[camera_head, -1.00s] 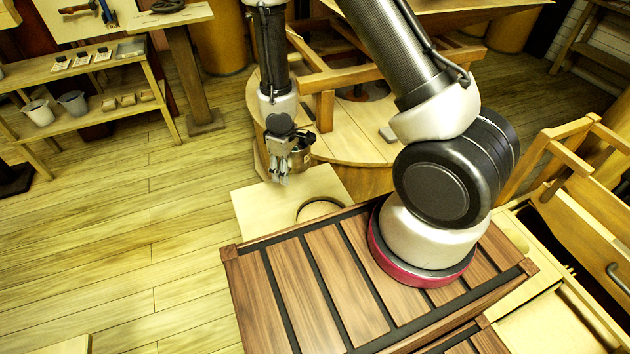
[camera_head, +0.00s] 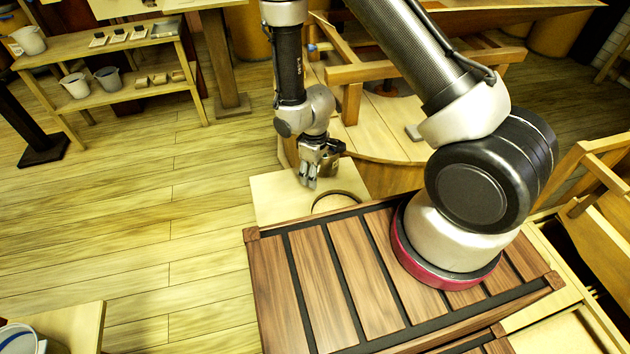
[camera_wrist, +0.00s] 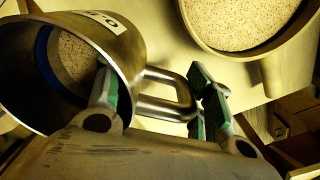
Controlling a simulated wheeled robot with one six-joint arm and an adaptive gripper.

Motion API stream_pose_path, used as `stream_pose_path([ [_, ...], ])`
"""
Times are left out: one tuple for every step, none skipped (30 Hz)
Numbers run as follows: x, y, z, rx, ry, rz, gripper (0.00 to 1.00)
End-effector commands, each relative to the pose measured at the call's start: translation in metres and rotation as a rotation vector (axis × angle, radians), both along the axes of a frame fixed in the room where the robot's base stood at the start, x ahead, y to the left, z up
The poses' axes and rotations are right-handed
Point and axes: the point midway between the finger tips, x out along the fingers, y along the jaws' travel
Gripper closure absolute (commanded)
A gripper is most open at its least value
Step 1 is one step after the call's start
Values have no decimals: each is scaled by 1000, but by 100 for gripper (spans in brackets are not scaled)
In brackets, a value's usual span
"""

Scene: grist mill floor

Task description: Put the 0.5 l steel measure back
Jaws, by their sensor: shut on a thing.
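The steel measure (camera_wrist: 130,45) fills the left of the wrist view, with a white label at its rim and a loop handle on its right side. The label looks upside down; its text is only partly readable. Grain-like stuff and a blue band show inside the measure's mouth. In the head view the measure (camera_head: 332,162) is a small dark shape just right of my fingers, partly hidden. It hangs above a pale board (camera_head: 272,196) with a round rim (camera_head: 340,197).
A round container of grain (camera_wrist: 240,20) lies near the measure in the wrist view. A wooden round platform (camera_head: 385,125) with a frame stands behind my gripper. A shelf (camera_head: 125,95) with pots stands at upper left. Open floor lies to the left.

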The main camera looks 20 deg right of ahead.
Motion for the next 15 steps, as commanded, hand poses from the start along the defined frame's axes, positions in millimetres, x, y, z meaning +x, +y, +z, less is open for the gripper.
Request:
stream_pose_path([
  [0,0,-5,0,1,1,91],
  [0,0,-9,-1,2,0,91],
  [-1,-1,-16,-2,4,-1,91],
  [-1,-1,-21,-2,4,0,91],
  [-1,-1,-26,-1,3,0,91],
  [-1,-1,-32,-1,2,-1,91],
  [-1,-1,-36,-1,2,-1,91],
  [-1,-1,-39,-1,3,0,91],
  [-1,-1,-42,-1,1,0,91],
  [0,0,-43,-1,1,0,91],
  [0,0,-44,0,0,1,91],
  [0,0,-44,0,0,1,91],
  [0,0,-44,0,0,1,91],
  [0,0,-43,0,0,1,91],
  [0,0,-43,0,0,0,91],
])
